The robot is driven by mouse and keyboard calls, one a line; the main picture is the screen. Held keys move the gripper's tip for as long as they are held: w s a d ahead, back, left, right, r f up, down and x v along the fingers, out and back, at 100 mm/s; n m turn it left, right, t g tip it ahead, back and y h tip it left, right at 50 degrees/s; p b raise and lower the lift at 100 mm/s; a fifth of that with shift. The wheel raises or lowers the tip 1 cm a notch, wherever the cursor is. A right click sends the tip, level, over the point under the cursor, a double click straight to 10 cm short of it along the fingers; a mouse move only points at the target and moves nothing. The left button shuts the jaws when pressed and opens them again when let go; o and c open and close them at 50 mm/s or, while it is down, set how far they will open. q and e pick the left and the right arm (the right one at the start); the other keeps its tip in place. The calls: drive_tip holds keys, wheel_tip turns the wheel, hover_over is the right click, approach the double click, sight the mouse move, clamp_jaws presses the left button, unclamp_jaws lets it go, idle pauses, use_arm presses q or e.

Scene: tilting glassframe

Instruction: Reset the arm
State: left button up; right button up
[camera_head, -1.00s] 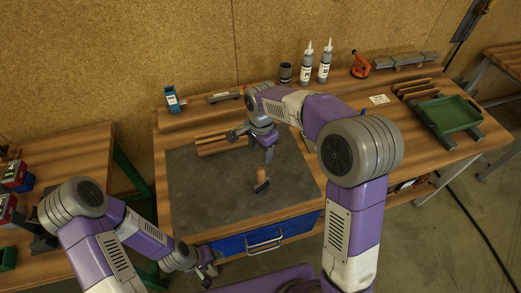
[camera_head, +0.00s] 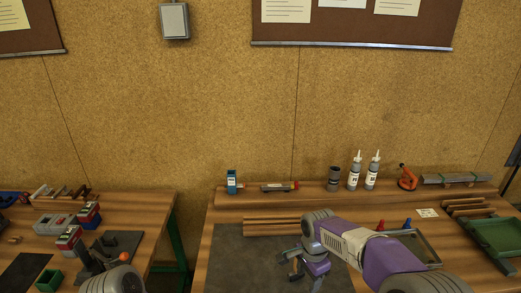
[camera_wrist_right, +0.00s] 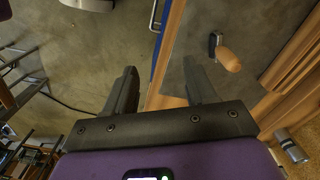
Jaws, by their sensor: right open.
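My right arm reaches in from the lower right of the head view. Its gripper (camera_head: 303,270) is above the dark grey mat (camera_head: 245,265), in front of the wooden strips (camera_head: 270,225). In the right wrist view the two dark fingers (camera_wrist_right: 162,85) are spread apart with nothing between them. A tool with a rounded wooden handle (camera_wrist_right: 228,60) lies on the mat there, beyond one finger and apart from it. Of my left arm only a grey joint (camera_head: 112,281) shows at the bottom left. Its gripper is out of view.
Two white bottles (camera_head: 354,172), a dark cup (camera_head: 334,179) and an orange tool (camera_head: 407,178) stand along the bench's back. A green tray (camera_head: 497,236) is at the right. A left bench (camera_head: 150,207) holds several parts.

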wheel_tip(320, 180, down, 13)
drive_tip(key=s+a+n+y+b, duration=0.1)
drive_tip(key=n+b, duration=0.1)
drive_tip(key=n, duration=0.1)
use_arm(q)
wheel_tip(320, 180, down, 7)
drive_tip(key=b, duration=0.4)
drive_tip(key=shift+w+r, duration=0.15)
use_arm(e)
drive_tip(key=s+a+f+n+y, duration=0.2)
drive_tip(key=s+f+n, duration=0.5)
drive_tip(key=s+f, duration=1.3)
wheel_tip(320, 180, down, 2)
drive_tip(key=shift+a+y, duration=0.4)
drive_tip(key=shift+y, duration=0.1)
